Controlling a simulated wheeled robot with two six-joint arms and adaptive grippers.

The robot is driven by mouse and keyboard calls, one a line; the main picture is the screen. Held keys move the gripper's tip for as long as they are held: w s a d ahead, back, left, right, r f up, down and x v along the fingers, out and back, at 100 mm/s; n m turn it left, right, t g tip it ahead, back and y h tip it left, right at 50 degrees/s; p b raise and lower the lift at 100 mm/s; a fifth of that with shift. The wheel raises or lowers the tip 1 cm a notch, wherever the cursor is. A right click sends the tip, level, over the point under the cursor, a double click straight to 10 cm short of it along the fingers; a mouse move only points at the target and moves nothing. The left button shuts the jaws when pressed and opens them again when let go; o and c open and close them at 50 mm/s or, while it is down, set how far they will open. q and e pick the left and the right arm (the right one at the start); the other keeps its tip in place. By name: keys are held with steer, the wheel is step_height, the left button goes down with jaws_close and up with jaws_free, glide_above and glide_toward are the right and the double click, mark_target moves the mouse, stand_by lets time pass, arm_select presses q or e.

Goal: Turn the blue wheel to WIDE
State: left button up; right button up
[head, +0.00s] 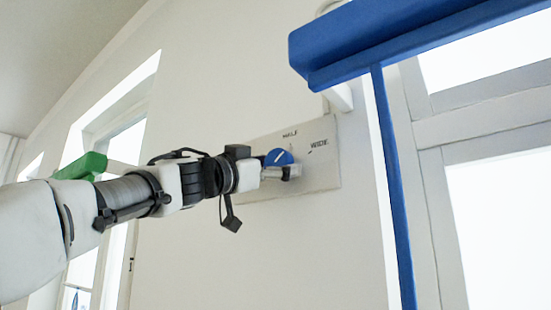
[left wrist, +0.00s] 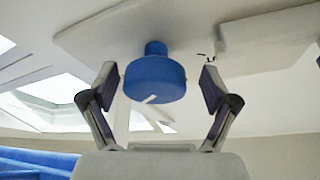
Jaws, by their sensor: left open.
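The blue wheel (head: 277,157) is on a pale wall panel (head: 322,178), with a white line across its face that slants up to the right. The panel reads HALF above the wheel and WIDE to its upper right. My left gripper (head: 287,172) is at the wheel and partly hides its lower side. In the left wrist view the wheel (left wrist: 155,80) sits between the spread fingers, with a gap on each side. The left gripper is open and holds nothing. Any label behind my gripper is hidden. My right gripper is not in view.
A blue beam (head: 390,45) with a thin blue post (head: 393,180) stands right of the panel, near the WIDE side. Windows (head: 500,210) lie beyond it. A green object (head: 82,166) shows behind my left arm. The wall below the panel is bare.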

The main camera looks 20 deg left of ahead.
arm_select(q)
steer(key=shift+w+d+f, duration=0.1)
steer(key=shift+w+d, duration=0.05)
steer(key=shift+c, duration=0.7)
steer(key=shift+d, duration=0.2)
steer(key=c, duration=1)
steer(key=shift+a+m+g+h, duration=0.1)
steer(key=shift+m+g+h, duration=0.35)
steer(key=shift+m, duration=0.65)
steer(key=shift+c, duration=0.2)
steer(key=o, duration=1)
steer(key=shift+o, duration=0.9)
steer(key=shift+s, duration=0.3)
steer(key=shift+w, duration=0.15)
